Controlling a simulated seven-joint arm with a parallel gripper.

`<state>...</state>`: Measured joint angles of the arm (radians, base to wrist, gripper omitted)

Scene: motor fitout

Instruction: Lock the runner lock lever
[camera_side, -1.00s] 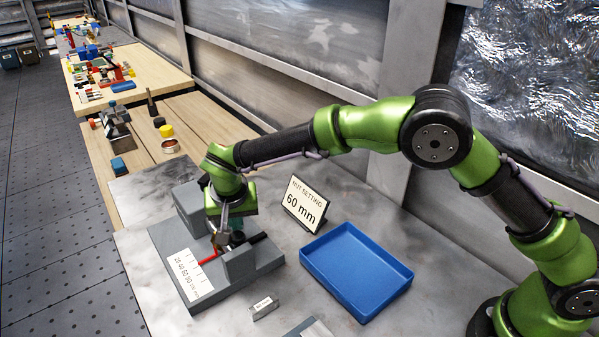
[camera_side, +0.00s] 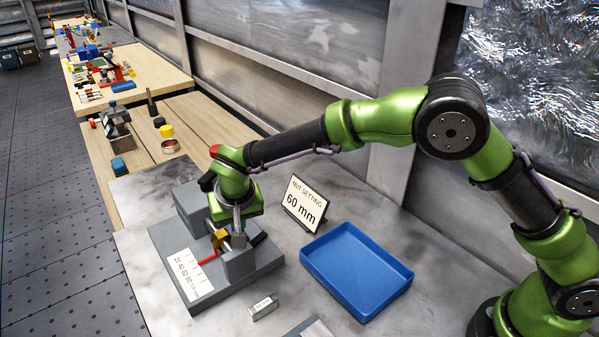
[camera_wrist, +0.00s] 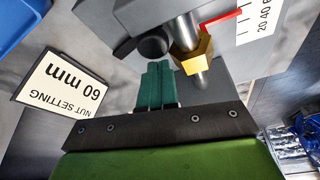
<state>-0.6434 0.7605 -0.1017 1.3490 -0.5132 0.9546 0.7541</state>
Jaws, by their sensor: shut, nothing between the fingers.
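The grey fixture (camera_side: 215,285) carries a brass nut (camera_side: 220,238) on a steel rod, with a red pointer (camera_side: 208,260) beside a white scale (camera_side: 190,275). The nut shows in the wrist view (camera_wrist: 192,56). A black lever (camera_side: 258,238), which looks like the runner lock lever, sticks out at the fixture's far right; its round end (camera_wrist: 153,46) shows in the wrist view. My gripper (camera_wrist: 157,66) is shut and empty, its green fingers together just below the lever's end in that picture. I cannot tell whether they touch. In the side view the fingertips are mostly hidden.
A sign reading "NUT SETTING 60 mm" (camera_side: 304,203) stands right of the fixture. An empty blue tray (camera_side: 357,270) is to its right. A small grey label block (camera_side: 263,307) lies in front. Bare grey tabletop lies between them.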

